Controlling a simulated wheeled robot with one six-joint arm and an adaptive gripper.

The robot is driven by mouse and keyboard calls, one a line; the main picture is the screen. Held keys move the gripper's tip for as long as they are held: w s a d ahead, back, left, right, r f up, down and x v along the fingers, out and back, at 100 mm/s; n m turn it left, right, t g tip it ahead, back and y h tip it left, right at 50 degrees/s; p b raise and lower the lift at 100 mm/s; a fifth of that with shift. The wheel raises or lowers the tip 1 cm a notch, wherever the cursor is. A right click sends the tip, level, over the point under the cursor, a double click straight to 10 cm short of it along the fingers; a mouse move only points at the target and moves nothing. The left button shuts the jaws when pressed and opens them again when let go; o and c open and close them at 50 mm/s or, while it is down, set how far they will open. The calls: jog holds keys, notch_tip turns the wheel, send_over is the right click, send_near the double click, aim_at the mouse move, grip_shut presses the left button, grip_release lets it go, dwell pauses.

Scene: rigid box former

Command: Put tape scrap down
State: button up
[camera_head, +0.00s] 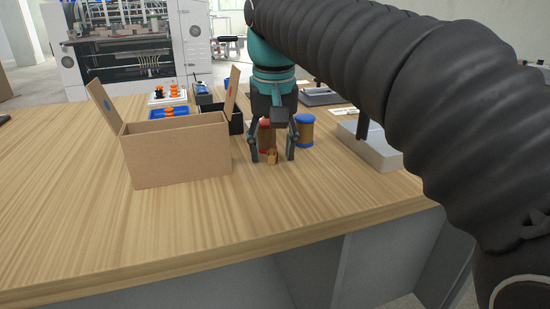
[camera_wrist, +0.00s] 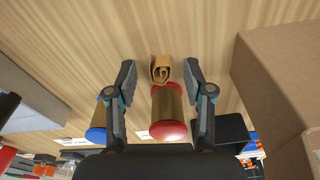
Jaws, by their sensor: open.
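The tape scrap (camera_wrist: 160,69) is a small crumpled brown piece lying on the wooden table. It also shows in the head view (camera_head: 271,158), low between my fingertips. My gripper (camera_head: 272,158) points down at the table with its fingers spread apart. In the wrist view the fingertips of my gripper (camera_wrist: 160,75) stand on either side of the scrap, with a gap on each side. Nothing is held.
A red-topped cylinder (camera_wrist: 168,115) stands close behind the scrap, and a blue-topped one (camera_head: 304,130) is beside it. An open cardboard box (camera_head: 178,150) stands to the left. A grey block (camera_head: 370,149) is on the right. The front table surface (camera_head: 150,235) is clear.

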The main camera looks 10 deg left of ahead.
aim_at(276, 151)
jog(key=c, duration=0.8)
jog(key=shift+r, duration=0.1)
jog(key=shift+r, duration=0.55)
jog(key=r, duration=0.1)
jog(key=r+p, duration=0.1)
jog(key=r, duration=0.1)
jog(key=shift+w+d+r, duration=0.2)
jog(key=shift+w+r, duration=0.05)
jog(key=shift+w, duration=0.1)
jog(key=w+d+r, duration=0.2)
jog(key=w, duration=0.1)
jog(key=w+d+r, duration=0.4)
jog(key=w, duration=0.1)
jog(key=shift+w+d+r, duration=0.1)
jog(key=shift+w+d, duration=0.2)
